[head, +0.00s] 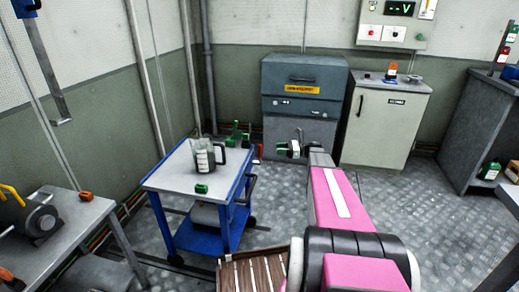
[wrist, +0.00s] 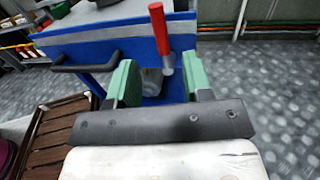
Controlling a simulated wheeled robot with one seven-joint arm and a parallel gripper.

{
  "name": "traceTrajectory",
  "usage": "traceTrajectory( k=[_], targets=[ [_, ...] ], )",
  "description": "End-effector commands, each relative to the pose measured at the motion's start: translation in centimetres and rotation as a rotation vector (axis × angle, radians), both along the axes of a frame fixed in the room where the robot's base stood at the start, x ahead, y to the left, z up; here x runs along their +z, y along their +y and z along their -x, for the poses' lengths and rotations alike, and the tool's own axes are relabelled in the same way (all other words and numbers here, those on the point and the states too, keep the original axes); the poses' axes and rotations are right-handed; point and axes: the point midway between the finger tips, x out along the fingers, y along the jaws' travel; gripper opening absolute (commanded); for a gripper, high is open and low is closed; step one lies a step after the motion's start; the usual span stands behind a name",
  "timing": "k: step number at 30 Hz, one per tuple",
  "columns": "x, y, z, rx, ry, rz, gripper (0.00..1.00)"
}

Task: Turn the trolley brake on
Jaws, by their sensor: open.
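The blue trolley (head: 226,218) with a grey top stands left of centre in the head view. Its blue end panel (wrist: 100,42) fills the back of the wrist view. A red-handled lever (wrist: 160,30), apparently the brake, stands nearly upright at that panel, tilted slightly; its red handle (head: 259,151) is tiny in the head view. My gripper (wrist: 158,82) is open, its green fingers on either side of the lever's lower part in the picture. I see no contact, and the depth gap is unclear. In the head view my gripper (head: 287,148) is right of the trolley.
The trolley's black handle (wrist: 84,63) is left of my fingers. A dark cabinet (head: 300,95) stands behind. Bare floor (wrist: 265,100) lies right of the trolley.

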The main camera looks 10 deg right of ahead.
Motion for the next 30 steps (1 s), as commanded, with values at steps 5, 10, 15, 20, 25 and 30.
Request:
traceTrajectory(
  k=[5,10,15,20,25,30],
  targets=[
    [0.0,2.5,-0.3,0.002,-0.001,0.002,0.46],
    [0.0,5.6,-0.9,0.003,-0.001,0.003,0.46],
    [0.0,8.2,-1.5,0.002,-0.001,0.003,0.46],
    [0.0,9.6,-1.8,0.000,-0.002,0.005,0.46],
    [0.0,10.2,-1.9,0.001,-0.002,0.005,0.46],
    [0.0,10.2,-1.9,0.000,-0.002,0.005,0.46]
  ],
)
